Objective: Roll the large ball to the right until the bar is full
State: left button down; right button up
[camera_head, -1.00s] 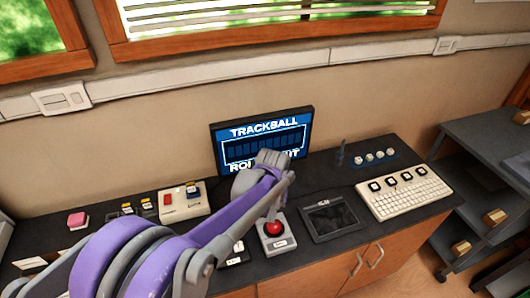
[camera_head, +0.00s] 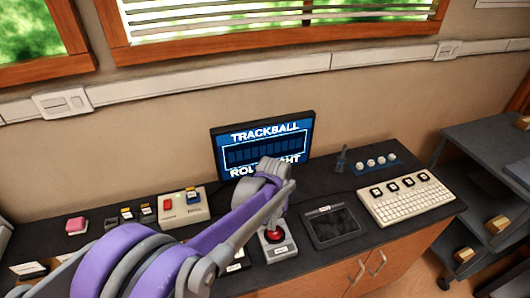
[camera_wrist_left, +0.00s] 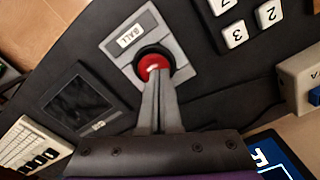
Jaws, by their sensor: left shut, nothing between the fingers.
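The large ball is a red trackball (camera_head: 275,237) in a light grey housing (camera_head: 281,251) on the dark counter. It also shows in the left wrist view (camera_wrist_left: 153,62), with a "BALL" label beside it. My left gripper (camera_wrist_left: 160,82) is shut and empty, its fingertips at the ball's edge; I cannot tell whether they touch it. In the head view the left gripper (camera_head: 277,226) reaches down over the ball from behind. The monitor (camera_head: 305,122) reads "TRACKBALL" and partly hidden "ROLL RIGHT". Its bar (camera_head: 262,152) shows dark segments. My right gripper is not in view.
A dark tablet-like panel (camera_head: 331,225) lies right of the ball, then a white keyboard (camera_head: 407,200). A numbered keypad (camera_wrist_left: 235,32) sits close on the other side. A beige box with red and blue buttons (camera_head: 184,209) stands farther left.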

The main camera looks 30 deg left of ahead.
pick_arm(q)
jog(key=shift+f, duration=0.2)
jog(key=shift+w+d+b, duration=0.3)
jog(key=shift+w+d, duration=0.4)
jog(key=shift+w, duration=0.15)
dwell(0.6)
jog(key=shift+r, duration=0.1)
jog(key=shift+r+p, duration=0.4)
jog(key=shift+r, duration=0.25)
jog(key=shift+s+a, duration=0.1)
jog(key=shift+s+a, duration=0.65)
jog(key=shift+s, duration=0.1)
jog(key=shift+f+b, duration=0.6)
jog(key=shift+f, duration=0.15)
dwell(0.5)
jog(key=shift+w+d, duration=0.4)
dwell(0.3)
jog(key=shift+w+d, duration=0.35)
jog(key=shift+w, duration=0.1)
dwell(0.4)
